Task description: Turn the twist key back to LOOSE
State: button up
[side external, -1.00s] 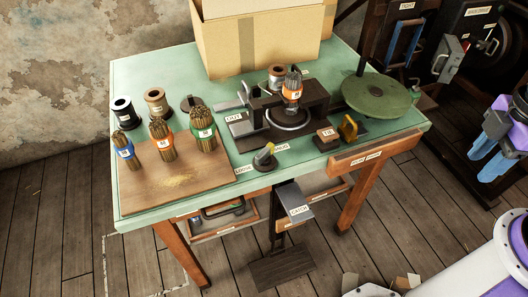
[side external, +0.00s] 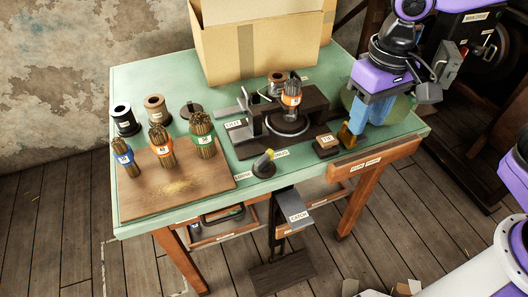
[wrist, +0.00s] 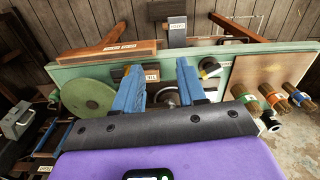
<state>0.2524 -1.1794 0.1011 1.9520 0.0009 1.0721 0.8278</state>
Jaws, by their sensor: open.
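The twist key (side external: 264,163) is a dark round knob with a yellow-tipped handle at the table's front edge. It sits between the LOOSE label (side external: 243,177) at its left and a second label (side external: 281,153) at its right, too small to read surely. Its yellow tip points up and right, towards the second label. In the wrist view the key (wrist: 209,68) is right of the fingers. My gripper (side external: 366,120) is open, to the right of the key and apart from it, over the table's right part. It also shows in the wrist view (wrist: 158,72).
A yellow paddle (side external: 346,136) stands right by my fingers, partly covered; contact is unclear. The TIE block (side external: 326,144) lies between it and the key. A board with bundles (side external: 180,180) is at left.

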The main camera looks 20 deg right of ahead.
jog(key=w+a+m, duration=0.7)
jog(key=w+a, duration=0.1)
jog(key=m, duration=0.6)
send_near(264, 157)
notch_tip(264, 157, down, 9)
jog(key=shift+w+a+r, duration=0.1)
grip_shut()
